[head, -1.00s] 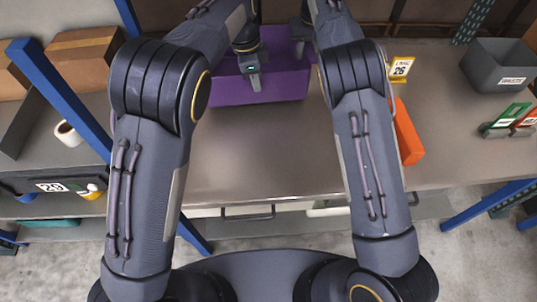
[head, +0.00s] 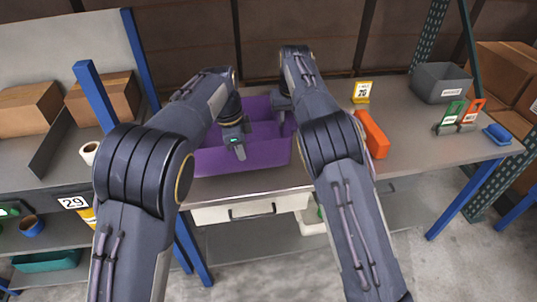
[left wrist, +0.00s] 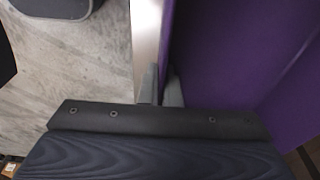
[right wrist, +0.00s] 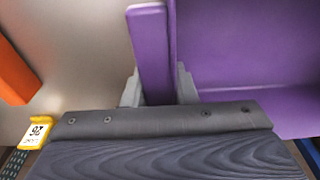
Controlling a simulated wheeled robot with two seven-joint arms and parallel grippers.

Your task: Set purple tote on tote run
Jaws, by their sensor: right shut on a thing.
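The purple tote (head: 225,160) is upright at the front of the grey bench, between my two arms. I cannot tell whether it rests on the top or is just above it. My left gripper (head: 236,147) is at its near wall; in the left wrist view its fingers (left wrist: 161,88) close on either side of the purple wall (left wrist: 215,50). My right gripper (head: 283,108) is at the tote's right side, mostly hidden by its arm. In the right wrist view its fingers (right wrist: 158,88) clasp the purple rim (right wrist: 151,45). I cannot identify a tote run.
An orange block (head: 372,133) and a yellow number sign (head: 361,91) stand right of the tote. Farther right are a grey bin (head: 440,83), green and orange cards, and a blue item (head: 497,134). A blue post (head: 100,98) and a shelf with boxes stand left.

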